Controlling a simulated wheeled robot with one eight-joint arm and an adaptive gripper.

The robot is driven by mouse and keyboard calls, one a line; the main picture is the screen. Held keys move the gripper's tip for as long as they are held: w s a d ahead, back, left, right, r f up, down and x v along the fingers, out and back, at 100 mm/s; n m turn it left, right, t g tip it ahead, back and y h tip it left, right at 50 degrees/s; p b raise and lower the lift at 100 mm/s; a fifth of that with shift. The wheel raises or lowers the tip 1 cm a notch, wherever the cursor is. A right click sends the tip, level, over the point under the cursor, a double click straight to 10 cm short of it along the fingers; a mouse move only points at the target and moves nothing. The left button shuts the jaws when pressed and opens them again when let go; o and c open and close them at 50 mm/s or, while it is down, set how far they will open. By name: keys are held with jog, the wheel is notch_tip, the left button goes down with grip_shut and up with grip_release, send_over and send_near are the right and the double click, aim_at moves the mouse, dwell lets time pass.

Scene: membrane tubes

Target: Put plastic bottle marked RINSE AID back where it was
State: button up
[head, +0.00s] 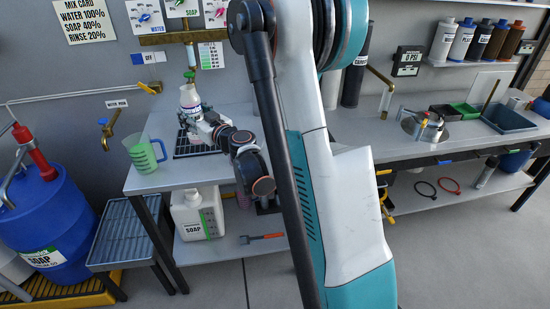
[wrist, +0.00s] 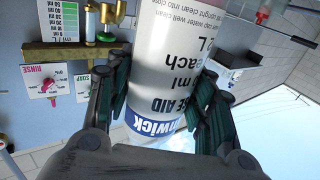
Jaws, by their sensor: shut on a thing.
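A white plastic bottle with a printed RINSE AID label (wrist: 165,75) fills the middle of the wrist view, where it appears upside down. My gripper (wrist: 165,110) is shut on it, with dark fingers on both sides. In the head view the bottle (head: 189,97) is at the left work table, above a dark drip grate (head: 182,148) and below a brass tap. My gripper (head: 203,124) reaches it from the right. I cannot tell whether the bottle's base touches anything.
A green measuring jug (head: 142,156) stands left of the grate. A white SOAP canister (head: 198,214) sits on the shelf below. Several bottles stand on a wall shelf (head: 470,64) at the upper right. My arm hides the middle of the head view.

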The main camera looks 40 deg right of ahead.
jog(key=s+d+r+y+p, duration=0.15)
jog(key=s+d, duration=0.25)
jog(key=d, duration=0.4)
jog(key=s+d+r+n, duration=0.1)
jog(key=s+d+r, duration=0.25)
jog(key=d, duration=0.35)
jog(key=s+d+r+p, duration=0.1)
jog(key=s+d+r, duration=0.1)
jog(key=s+d, duration=0.45)
jog(key=f+b, duration=0.2)
jog(key=f, duration=0.4)
jog(key=f+b, duration=0.3)
jog(key=f, duration=0.4)
jog(key=w+d+f+b, duration=0.1)
jog(key=f+b, duration=0.1)
jog(key=f, duration=0.4)
jog(key=shift+w+f+b, duration=0.1)
jog(key=shift+f+b, duration=0.25)
jog(key=shift+f, duration=0.05)
jog(key=shift+f, duration=0.2)
jog(key=o, duration=1.3)
jog(key=shift+o, duration=0.4)
jog(key=shift+r, duration=0.2)
jog(key=s+d+b, duration=0.1)
jog(key=s, duration=1.1)
jog(key=shift+d, duration=0.3)
